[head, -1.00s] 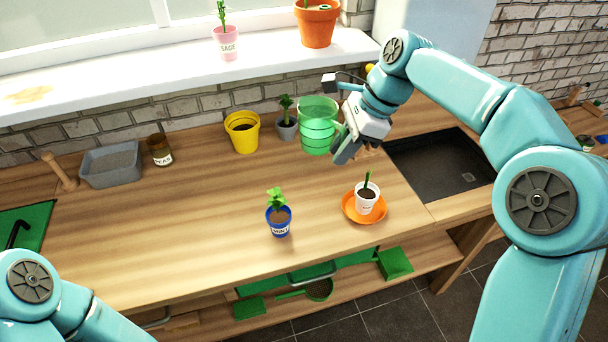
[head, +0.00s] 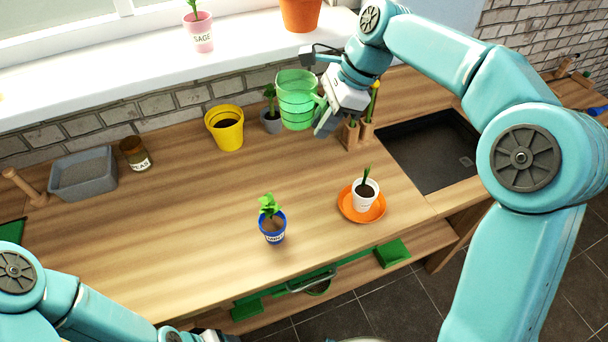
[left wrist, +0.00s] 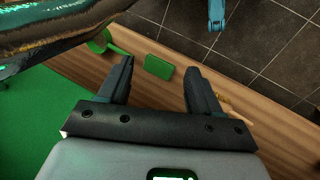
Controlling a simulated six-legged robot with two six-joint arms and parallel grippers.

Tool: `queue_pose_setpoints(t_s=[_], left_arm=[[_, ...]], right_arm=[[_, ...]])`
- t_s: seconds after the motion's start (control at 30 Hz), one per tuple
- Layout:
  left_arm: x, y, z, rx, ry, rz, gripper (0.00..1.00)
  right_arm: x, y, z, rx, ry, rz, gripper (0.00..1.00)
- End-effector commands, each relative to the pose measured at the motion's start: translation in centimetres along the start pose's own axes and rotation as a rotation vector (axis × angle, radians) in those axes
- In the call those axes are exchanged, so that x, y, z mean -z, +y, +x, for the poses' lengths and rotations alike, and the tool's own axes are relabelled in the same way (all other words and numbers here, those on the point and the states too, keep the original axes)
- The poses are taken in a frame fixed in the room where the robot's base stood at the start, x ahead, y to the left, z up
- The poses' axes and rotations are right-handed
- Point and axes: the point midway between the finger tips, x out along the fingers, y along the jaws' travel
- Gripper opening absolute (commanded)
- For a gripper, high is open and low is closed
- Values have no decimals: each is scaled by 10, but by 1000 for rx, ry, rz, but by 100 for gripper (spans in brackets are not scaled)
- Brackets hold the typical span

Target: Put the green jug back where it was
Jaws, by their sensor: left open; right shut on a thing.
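The green jug (head: 297,100) is translucent and ribbed, and looks upright near the back of the bench. My right gripper (head: 322,112) is shut on its right side. The jug appears slightly above the bench top, just in front of the brick wall under the sill. My left gripper (left wrist: 160,85) is open and empty in the left wrist view, over the lower shelf area with green tools. In the head view only part of my left arm shows at the bottom left.
A small grey pot (head: 271,121) and a yellow pot (head: 225,128) stand left of the jug. Wooden holders (head: 359,132) stand right of it, beside the black sink tray (head: 432,150). A blue pot (head: 272,227) and a white pot (head: 365,193) on an orange saucer stand in front.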

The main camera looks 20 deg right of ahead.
Motion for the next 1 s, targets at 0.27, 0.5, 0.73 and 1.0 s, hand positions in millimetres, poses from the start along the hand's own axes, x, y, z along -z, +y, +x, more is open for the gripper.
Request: queue_pose_setpoints(t_s=[0.27,0.5,0.73,1.0], left_arm=[[0,-3,8,0,0,-1,64],[0,-3,8,0,0,0,64],[0,-3,8,0,0,-1,64],[0,-2,7,0,0,0,64]], right_arm=[[32,12,72,-6,0,3,0],[55,15,123,-4,0,2,0],[65,15,146,-4,0,1,0],[76,16,174,0,-1,0,0]])
